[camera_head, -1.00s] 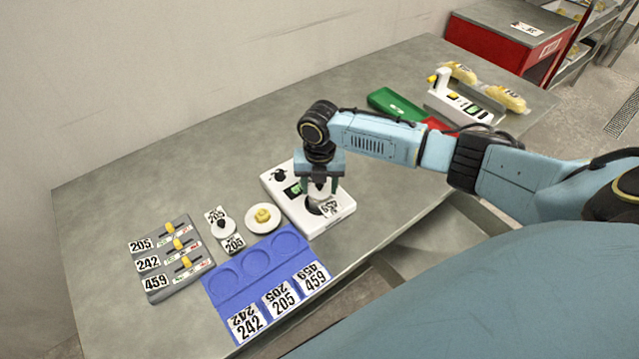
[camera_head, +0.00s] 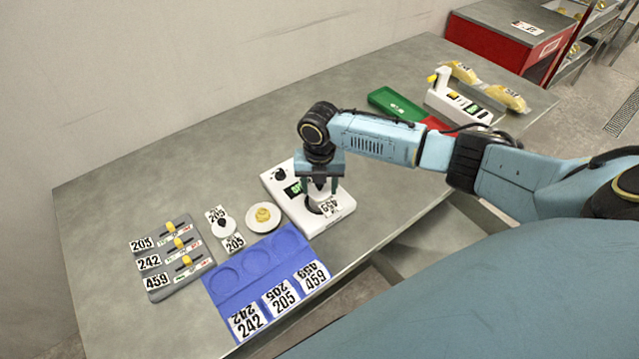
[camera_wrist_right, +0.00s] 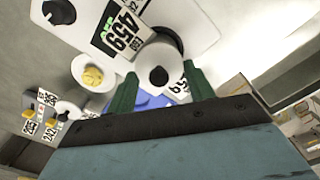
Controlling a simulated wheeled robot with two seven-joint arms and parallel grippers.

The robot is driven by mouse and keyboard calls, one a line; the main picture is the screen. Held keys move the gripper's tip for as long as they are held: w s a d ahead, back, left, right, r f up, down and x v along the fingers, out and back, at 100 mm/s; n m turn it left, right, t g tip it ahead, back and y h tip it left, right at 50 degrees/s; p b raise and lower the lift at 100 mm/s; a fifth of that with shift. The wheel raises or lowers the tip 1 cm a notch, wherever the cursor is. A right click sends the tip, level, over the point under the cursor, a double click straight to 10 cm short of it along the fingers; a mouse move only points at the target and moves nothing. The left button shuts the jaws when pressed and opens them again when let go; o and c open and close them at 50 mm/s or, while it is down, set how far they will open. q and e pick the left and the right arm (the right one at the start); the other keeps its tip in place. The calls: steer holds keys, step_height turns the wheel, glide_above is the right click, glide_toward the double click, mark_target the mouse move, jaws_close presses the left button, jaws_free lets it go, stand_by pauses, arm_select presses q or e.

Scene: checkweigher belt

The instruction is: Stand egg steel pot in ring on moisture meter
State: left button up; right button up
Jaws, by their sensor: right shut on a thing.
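My right gripper (camera_head: 320,192) is shut on a small pale pot (camera_head: 320,187) with a black knob and 459 tags. The pot (camera_wrist_right: 158,68) shows between the green fingers in the right wrist view. It is over the white moisture meter (camera_head: 278,178), at the meter's dark round ring (camera_head: 313,206). The ring (camera_wrist_right: 168,38) shows partly beside the pot in the wrist view. The pot's base is hidden, so I cannot tell whether it touches the ring. A 459 tag (camera_head: 338,205) sticks out on the near right side. My left gripper is not in view.
A white dish (camera_head: 252,222) with a yellow piece, a 205-tagged pot (camera_head: 223,227), a blue tray (camera_head: 228,298) with round recesses and a grey slider board (camera_head: 206,262) lie left. Green tray (camera_head: 388,101) and white device (camera_head: 440,105) stand behind my arm. The back-left table is clear.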

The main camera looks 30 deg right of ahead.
stand_by(0.4)
steer(key=o, duration=1.5)
steer(key=shift+r, duration=0.1)
steer(key=shift+r+p, duration=3.4)
steer(key=shift+r, duration=0.05)
jaws_close()
